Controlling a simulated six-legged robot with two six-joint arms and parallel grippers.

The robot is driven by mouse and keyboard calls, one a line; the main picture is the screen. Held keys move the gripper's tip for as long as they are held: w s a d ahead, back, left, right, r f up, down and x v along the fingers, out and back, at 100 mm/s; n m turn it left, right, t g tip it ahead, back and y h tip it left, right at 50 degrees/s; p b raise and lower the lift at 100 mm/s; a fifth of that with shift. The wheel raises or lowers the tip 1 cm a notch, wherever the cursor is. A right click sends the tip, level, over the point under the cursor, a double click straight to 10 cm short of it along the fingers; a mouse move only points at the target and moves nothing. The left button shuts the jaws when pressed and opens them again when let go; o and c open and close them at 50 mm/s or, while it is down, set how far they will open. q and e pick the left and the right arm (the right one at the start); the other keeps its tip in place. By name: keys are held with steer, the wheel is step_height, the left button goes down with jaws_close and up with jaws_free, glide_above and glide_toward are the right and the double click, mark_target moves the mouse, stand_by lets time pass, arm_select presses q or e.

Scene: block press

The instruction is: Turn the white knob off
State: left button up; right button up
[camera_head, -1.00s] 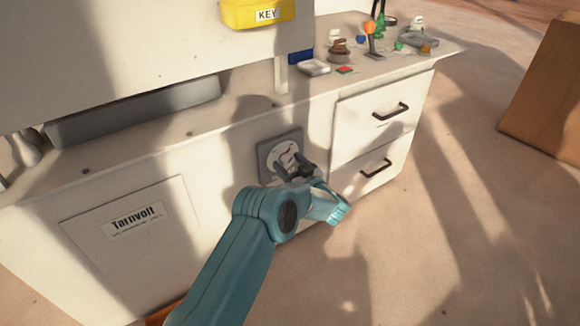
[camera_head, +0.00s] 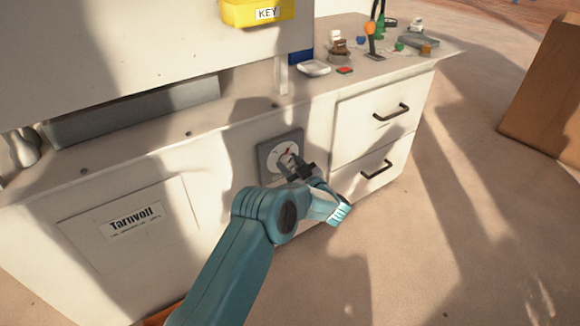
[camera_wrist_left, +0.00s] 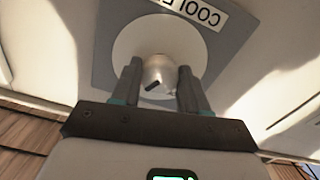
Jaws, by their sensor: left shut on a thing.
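The white knob (camera_wrist_left: 158,76) sits on a pale round dial in the left wrist view, with a dark mark on its face. The dial (camera_wrist_left: 185,42) is on a grey square plate (camera_head: 265,151) on the cabinet front, and a small red mark shows on the dial in the head view. My left gripper (camera_wrist_left: 160,80) is shut on the knob, with one finger on each side of it. In the head view the gripper (camera_head: 290,164) hides most of the knob. A label, upside down in the wrist view and partly cut off, starts with "COOL". My right gripper is not in view.
Two drawers with dark handles (camera_head: 391,112) are right of the plate. The counter above holds small items and a white dish (camera_head: 314,68). A yellow KEY bin (camera_head: 258,13) hangs above. A brown box (camera_head: 545,95) stands on the floor at right.

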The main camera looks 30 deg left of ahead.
arm_select(q)
steer(key=n+b, duration=0.2)
steer(key=n, duration=0.2)
steer(key=shift+f+n, duration=0.15)
steer(key=shift+n, duration=0.15)
steer(key=n+b, duration=0.3)
steer(key=n, duration=0.1)
steer(key=shift+n+b, duration=0.3)
steer(key=shift+n, duration=0.8)
steer(key=shift+w+d+r+n, duration=0.1)
steer(key=shift+r+n, duration=0.1)
steer(key=shift+n, duration=1.2)
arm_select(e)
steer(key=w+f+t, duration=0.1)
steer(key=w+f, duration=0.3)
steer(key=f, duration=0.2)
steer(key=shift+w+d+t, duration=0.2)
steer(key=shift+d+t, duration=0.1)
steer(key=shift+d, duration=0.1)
arm_select(q)
steer(key=o, duration=1.1)
steer(key=shift+c, duration=0.2)
steer(key=p+v, duration=0.5)
steer(key=v, duration=1.1)
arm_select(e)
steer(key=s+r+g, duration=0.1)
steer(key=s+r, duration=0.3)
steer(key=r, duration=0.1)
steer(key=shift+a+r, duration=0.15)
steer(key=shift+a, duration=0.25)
